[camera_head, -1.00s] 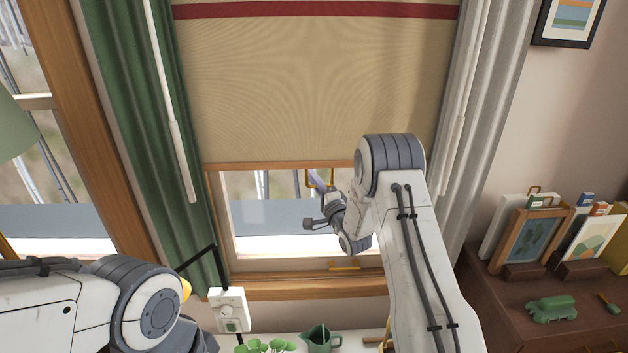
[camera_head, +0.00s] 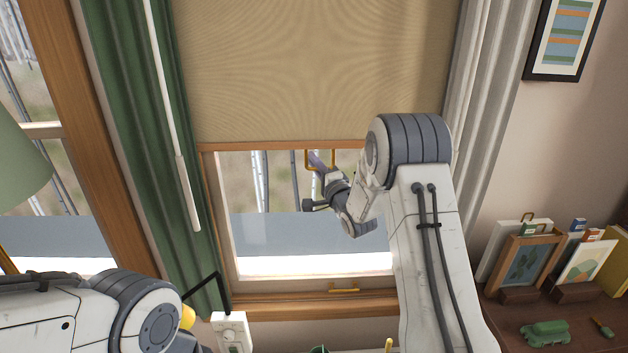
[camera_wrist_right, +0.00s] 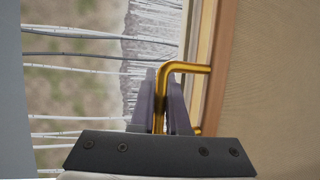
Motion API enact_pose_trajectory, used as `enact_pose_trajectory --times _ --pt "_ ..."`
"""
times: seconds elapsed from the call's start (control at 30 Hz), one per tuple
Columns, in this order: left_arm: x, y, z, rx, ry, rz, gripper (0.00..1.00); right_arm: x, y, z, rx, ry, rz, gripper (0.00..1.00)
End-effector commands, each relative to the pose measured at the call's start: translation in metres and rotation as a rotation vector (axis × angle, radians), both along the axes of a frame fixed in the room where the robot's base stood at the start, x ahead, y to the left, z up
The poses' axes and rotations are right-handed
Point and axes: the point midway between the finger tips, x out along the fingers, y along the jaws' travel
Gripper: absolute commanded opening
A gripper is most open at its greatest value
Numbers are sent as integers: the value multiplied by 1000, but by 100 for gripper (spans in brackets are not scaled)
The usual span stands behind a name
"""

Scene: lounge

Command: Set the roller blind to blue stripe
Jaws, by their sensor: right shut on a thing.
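The tan roller blind (camera_head: 300,75) hangs in the window, its wooden bottom bar (camera_head: 240,146) above the lower part of the glass. No stripe shows on the visible fabric now. My right gripper (camera_head: 318,160) is shut on the brass pull handle (camera_head: 307,160) under the bar. In the right wrist view, the gripper fingers (camera_wrist_right: 162,103) close on both sides of the brass handle (camera_wrist_right: 187,68), with the blind fabric (camera_wrist_right: 275,75) at the right. My left arm is at the lower left; its gripper is out of view.
A green curtain (camera_head: 150,130) with a white rod hangs left of the blind and a grey curtain (camera_head: 487,120) right. A brass sash handle (camera_head: 344,290) sits low on the window. Picture frames (camera_head: 528,258) stand on a brown cabinet at right.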

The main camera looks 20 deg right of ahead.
Motion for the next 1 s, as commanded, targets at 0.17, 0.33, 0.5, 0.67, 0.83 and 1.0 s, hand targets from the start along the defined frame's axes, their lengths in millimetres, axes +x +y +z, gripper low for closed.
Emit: enact_pose_trajectory --times 0.17,0.33,0.5,0.67,0.83,1.0 --pt "0 0 24 0 0 1 50 0 0 58 -1 -7 -1 0" --pt "0 0 35 0 0 2 50 0 0 87 -1 -5 0 0" --pt "0 0 40 0 0 2 50 0 0 103 0 -3 0 0" --pt "0 0 41 0 0 2 50 0 0 106 0 -1 -1 0" --pt "0 0 40 0 0 2 50 0 0 106 0 -2 -1 0" --pt "0 0 40 0 0 2 50 0 0 106 0 -2 -1 25"
